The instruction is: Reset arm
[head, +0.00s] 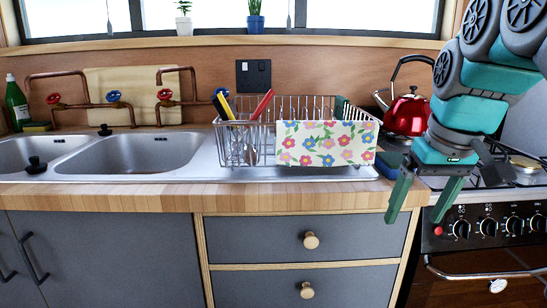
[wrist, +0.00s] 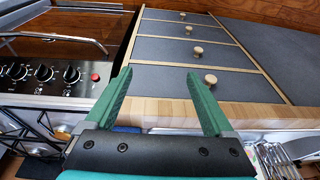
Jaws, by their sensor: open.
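My gripper (head: 425,204) is at the right in the head view, pointing down in front of the counter edge, beside the stove. Its two green fingers stand wide apart with nothing between them. In the wrist view my gripper (wrist: 160,97) is also open and empty, with the wooden counter edge and the grey drawers beyond its fingertips. My teal and grey arm (head: 470,110) is folded above it and hides part of the stove.
The stove (head: 480,238) with knobs is at the right, a red kettle (head: 408,114) on it. A dish rack (head: 238,145) with a flowered cloth (head: 325,143) stands on the counter. A double sink (head: 140,153) is at the left. The space before the drawers (head: 300,238) is clear.

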